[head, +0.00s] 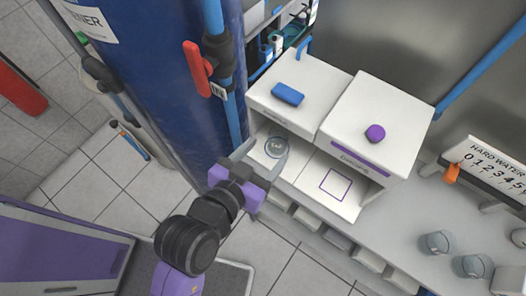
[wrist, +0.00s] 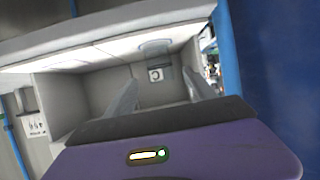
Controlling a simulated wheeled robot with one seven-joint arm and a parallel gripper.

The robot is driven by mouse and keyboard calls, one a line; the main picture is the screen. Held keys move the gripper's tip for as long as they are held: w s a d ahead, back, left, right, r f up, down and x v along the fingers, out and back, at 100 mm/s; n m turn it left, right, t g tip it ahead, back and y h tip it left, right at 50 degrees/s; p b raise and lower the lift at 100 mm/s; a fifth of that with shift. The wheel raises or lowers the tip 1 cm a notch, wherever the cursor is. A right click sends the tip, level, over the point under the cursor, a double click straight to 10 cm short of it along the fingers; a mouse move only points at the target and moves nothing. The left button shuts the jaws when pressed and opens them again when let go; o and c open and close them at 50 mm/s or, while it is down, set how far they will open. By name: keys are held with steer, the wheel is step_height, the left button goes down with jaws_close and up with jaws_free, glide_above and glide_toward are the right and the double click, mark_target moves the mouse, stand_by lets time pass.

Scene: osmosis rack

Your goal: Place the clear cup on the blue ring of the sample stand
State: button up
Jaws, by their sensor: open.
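The sample stand (head: 315,140) has two bays, the left under a blue knob (head: 288,94) and the right under a purple knob (head: 375,133). A clear cup (head: 276,147) stands upright in the left bay, seemingly over the blue ring, whose outline is hard to separate from the cup. In the wrist view the cup (wrist: 155,50) appears beyond and between my two pale fingers, with a small dark mark below it. My gripper (head: 266,158) is open at the mouth of the left bay, its fingers apart. I cannot tell whether they touch the cup.
A purple square (head: 336,184) marks the empty right bay floor. Several grey cups (head: 437,242) stand on the bench at right, near a hard water counter (head: 490,172). A large blue tank (head: 165,70) with a red-handled valve (head: 197,69) rises close to the left of my gripper.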

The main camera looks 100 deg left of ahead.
steer(key=shift+v, duration=1.1)
steer(key=w+d+f+m+t+h, duration=0.1)
steer(key=w+d+m+t, duration=0.1)
steer(key=w+d, duration=0.45)
steer(key=w+d+f+m+t+h, duration=0.2)
steer(key=w+d+m, duration=0.15)
steer(key=d, duration=0.65)
steer(key=w+d+f+m+t+h, duration=0.1)
steer(key=w+d+m+t, duration=0.15)
steer(key=w+d, duration=0.45)
steer(key=s+d+r+m+t+h, duration=0.2)
steer(key=s+d+r+m+h, duration=0.1)
steer(key=d, duration=0.8)
steer(key=s+d+r+m+t+h, duration=0.2)
steer(key=d+h, duration=0.4)
steer(key=d, duration=0.5)
steer(key=shift+s+d+r+m, duration=0.4)
steer(key=shift+s+r+m, duration=0.15)
steer(key=shift+r+m, duration=0.15)
